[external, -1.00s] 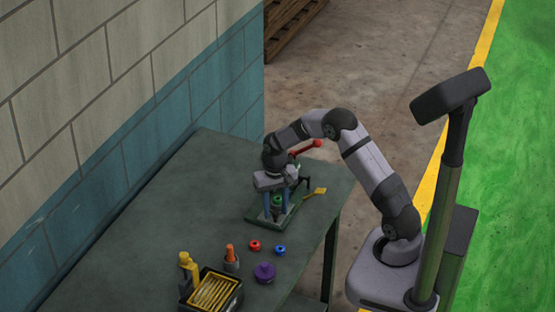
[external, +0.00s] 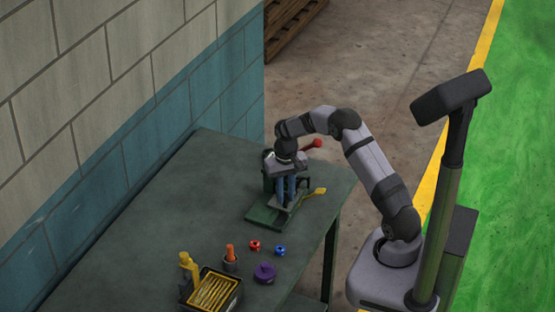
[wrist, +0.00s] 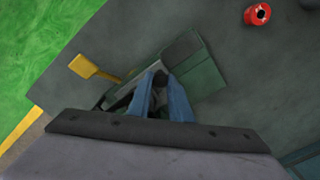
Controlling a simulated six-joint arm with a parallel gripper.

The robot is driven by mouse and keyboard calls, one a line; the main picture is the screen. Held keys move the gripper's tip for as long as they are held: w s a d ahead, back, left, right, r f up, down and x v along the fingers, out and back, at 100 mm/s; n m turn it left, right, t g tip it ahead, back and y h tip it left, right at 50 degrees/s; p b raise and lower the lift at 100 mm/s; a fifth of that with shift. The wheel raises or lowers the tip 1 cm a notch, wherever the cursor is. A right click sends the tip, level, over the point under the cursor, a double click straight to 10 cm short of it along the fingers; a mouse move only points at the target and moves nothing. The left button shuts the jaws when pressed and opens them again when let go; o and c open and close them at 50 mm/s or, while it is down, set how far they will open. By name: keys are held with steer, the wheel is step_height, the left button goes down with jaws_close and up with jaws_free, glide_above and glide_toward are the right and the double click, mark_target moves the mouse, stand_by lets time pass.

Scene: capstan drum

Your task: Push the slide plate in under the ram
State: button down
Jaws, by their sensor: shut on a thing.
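The press stands on a green base (external: 264,216) on the bench, and its column and ram are largely hidden behind my gripper. My gripper (external: 287,203) points down over the base with its blue fingers close together. In the wrist view, the fingertips (wrist: 163,84) close on a small dark part, which I take to be the knob of the slide plate. The plate itself is mostly hidden by the fingers; how far it sits under the ram cannot be told. The base also shows in the wrist view (wrist: 203,82). A red-knobbed lever (external: 314,144) sticks out behind.
A yellow paddle-shaped tool (external: 317,192) lies right of the base. A red ring (external: 254,246), a blue ring (external: 279,250), a purple knob (external: 265,273), an orange-topped holder (external: 231,260) and a yellow-filled bin (external: 213,292) stand nearer. The bench's left part is clear.

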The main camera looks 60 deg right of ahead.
steer(key=shift+d+r, duration=0.1)
steer(key=shift+d, duration=0.9)
steer(key=c, duration=1.6)
jaws_free()
steer(key=shift+d, duration=0.1)
steer(key=r+p, duration=0.2)
steer(key=r, duration=0.1)
steer(key=r+p, duration=0.3)
steer(key=r, duration=0.1)
steer(key=shift+w+a+r, duration=0.1)
steer(key=shift+a+r, duration=0.1)
steer(key=shift+a, duration=0.1)
